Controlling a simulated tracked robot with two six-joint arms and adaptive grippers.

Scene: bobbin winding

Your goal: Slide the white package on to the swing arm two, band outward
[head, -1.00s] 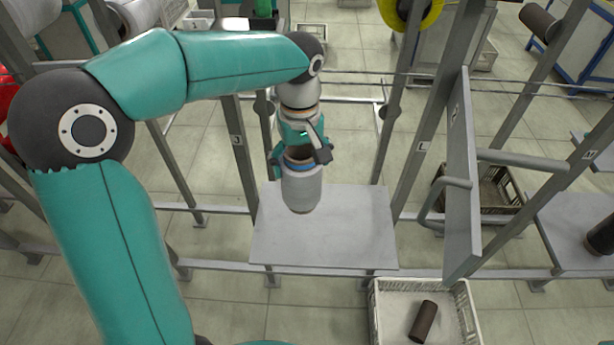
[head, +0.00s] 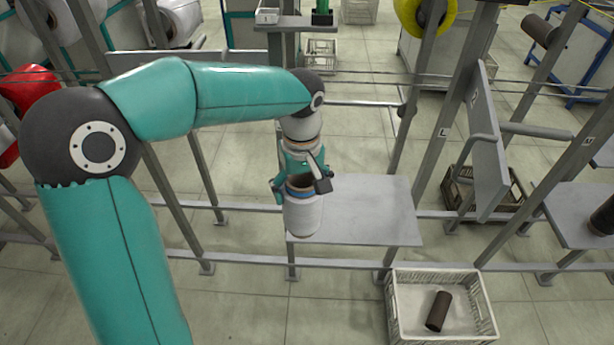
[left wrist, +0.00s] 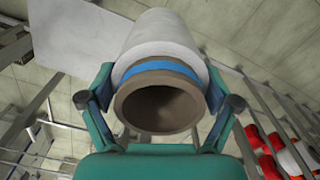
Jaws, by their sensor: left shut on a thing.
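The white package (head: 302,217) is a white roll on a brown tube with a blue band near its upper end. My left gripper (head: 301,185) is shut on it from above, at the banded end. In the left wrist view the white package (left wrist: 163,45) points away from my left gripper (left wrist: 162,103); the blue band and open brown tube end face the camera. A grey plate (head: 488,150) with a small label and grey tubes (head: 535,132) stands at the right. My right gripper is not in view.
A grey shelf (head: 370,215) lies behind and right of the package. A white crate (head: 395,310) with a brown tube (head: 438,310) stands at the front right. Upright posts (head: 440,130) and rails surround the shelf. Red packages (head: 30,85) are at the far left.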

